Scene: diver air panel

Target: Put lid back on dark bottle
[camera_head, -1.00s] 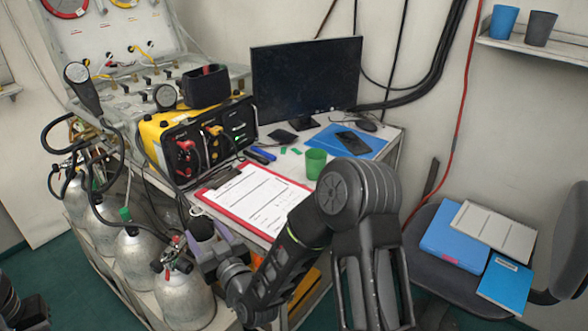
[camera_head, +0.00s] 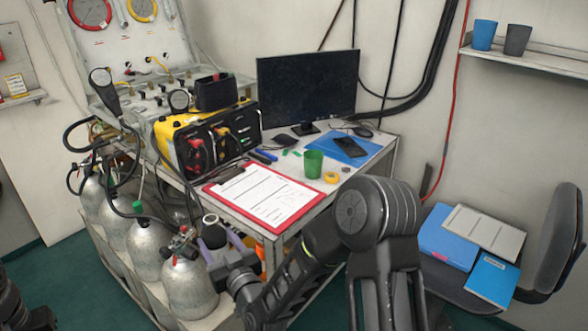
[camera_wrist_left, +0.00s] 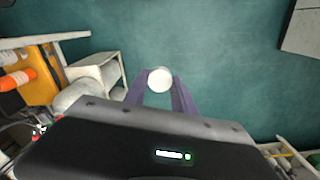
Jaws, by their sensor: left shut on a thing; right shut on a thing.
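My right gripper (camera_head: 214,238), with purple fingers, is shut on the dark bottle (camera_head: 211,220). Its pale, ring-like top faces up between the fingers, in front of the desk and above the gas cylinders. Most of the bottle's body is hidden by the gripper. In the left wrist view my left gripper (camera_wrist_left: 160,88) is shut on a white round lid (camera_wrist_left: 160,79) at its fingertips, with green floor behind. In the head view only a dark part of my left arm shows at the lower left edge, so the lid is apart from the bottle.
The desk carries a red clipboard (camera_head: 262,197), a green cup (camera_head: 313,164), a yellow ring (camera_head: 331,177), a monitor (camera_head: 306,84) and a yellow-black panel box (camera_head: 208,138). Silver cylinders (camera_head: 188,289) stand at its left. A chair (camera_head: 554,238) holds folders at right.

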